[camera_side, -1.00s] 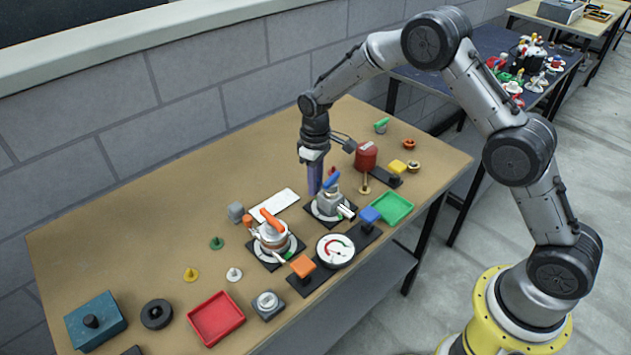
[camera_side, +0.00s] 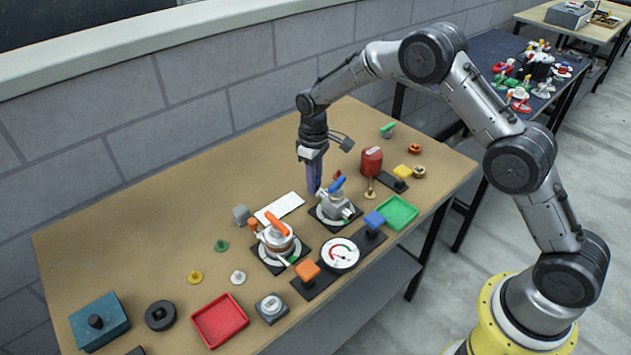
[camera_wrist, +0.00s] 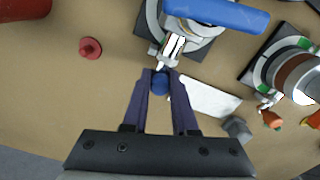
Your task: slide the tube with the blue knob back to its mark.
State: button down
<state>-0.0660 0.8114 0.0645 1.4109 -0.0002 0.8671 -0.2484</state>
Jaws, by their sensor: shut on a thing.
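My gripper (camera_side: 314,190) points down at the back left side of the valve unit with the blue lever (camera_side: 337,184). In the wrist view my gripper (camera_wrist: 160,76) is shut on the blue knob (camera_wrist: 160,83), which sits between the fingertips. A pale metal tube (camera_wrist: 173,47) reaches from the valve body towards the knob. The blue lever (camera_wrist: 215,12) lies across the top of the unit. In the side view the knob is hidden by the fingers. I cannot make out the tube's mark.
A second unit with an orange lever (camera_side: 276,222) stands to the left, nearer the front. A white plate (camera_side: 280,208) lies between the units, behind them. A red can (camera_side: 372,160) and a green tray (camera_side: 398,212) are to the right. The table's back left is clear.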

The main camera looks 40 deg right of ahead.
jog(key=c, duration=0.9)
grip_release()
jog(key=shift+w+r, duration=0.1)
jog(key=shift+w, duration=0.25)
jog(key=shift+c, duration=0.2)
jog(key=shift+o, duration=1.2)
jog(key=shift+s, duration=0.1)
notch_tip(320, 180, up, 14)
